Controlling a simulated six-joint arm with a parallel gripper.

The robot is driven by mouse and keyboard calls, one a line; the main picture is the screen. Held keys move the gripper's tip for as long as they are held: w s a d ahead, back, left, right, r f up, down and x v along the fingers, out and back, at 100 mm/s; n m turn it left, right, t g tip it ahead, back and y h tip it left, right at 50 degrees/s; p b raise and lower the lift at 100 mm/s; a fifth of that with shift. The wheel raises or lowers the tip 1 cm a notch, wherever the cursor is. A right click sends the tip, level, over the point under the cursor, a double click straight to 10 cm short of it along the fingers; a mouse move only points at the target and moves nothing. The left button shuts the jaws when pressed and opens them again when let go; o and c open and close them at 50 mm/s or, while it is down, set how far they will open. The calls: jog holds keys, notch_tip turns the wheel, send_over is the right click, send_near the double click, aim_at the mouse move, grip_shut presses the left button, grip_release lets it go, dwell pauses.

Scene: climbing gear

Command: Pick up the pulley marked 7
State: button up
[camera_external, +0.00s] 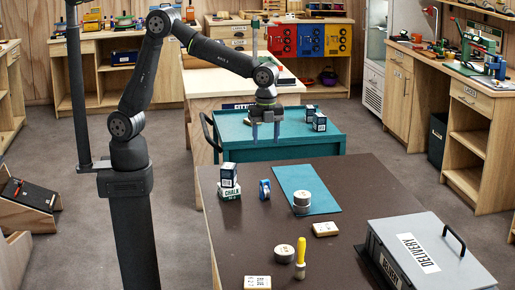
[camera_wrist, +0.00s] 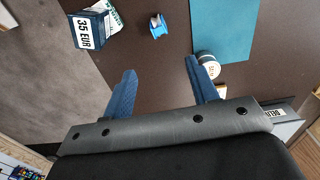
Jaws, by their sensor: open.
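A small blue and white pulley (camera_external: 265,189) stands on the brown table (camera_external: 225,240), between the chalk box and the blue mat. In the wrist view the pulley (camera_wrist: 158,26) is near the top middle, beyond the fingertips; no number is legible on it. My gripper (camera_external: 265,136) is in the air above and behind the pulley in the external view. It is open, with nothing between its blue fingers (camera_wrist: 161,68), and apart from the pulley.
Right are a blue mat (camera_external: 318,201) and a round tin (camera_external: 302,197). Another tin (camera_external: 284,254), a yellow-handled brush (camera_external: 300,252) and a grey delivery case (camera_external: 440,255) stand nearer the front.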

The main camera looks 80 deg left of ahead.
jog(key=a+n, duration=0.1)
jog(key=n, duration=0.5)
jog(key=n+t+h, duration=0.1)
jog(key=n+h, duration=0.3)
jog(key=n, duration=2.8)
send_over(267, 198)
jog(key=s+a, duration=0.1)
jog(key=a, duration=0.3)
jog(key=f, duration=1.5)
jog(key=shift+d, duration=0.25)
jog(key=shift+d+x, duration=0.1)
jog(key=shift+x, duration=1.25)
jog(key=shift+d+x, duration=0.15)
jog(key=shift+x, duration=1.15)
jog(key=shift+w+r, duration=0.1)
jog(key=shift+w, duration=0.05)
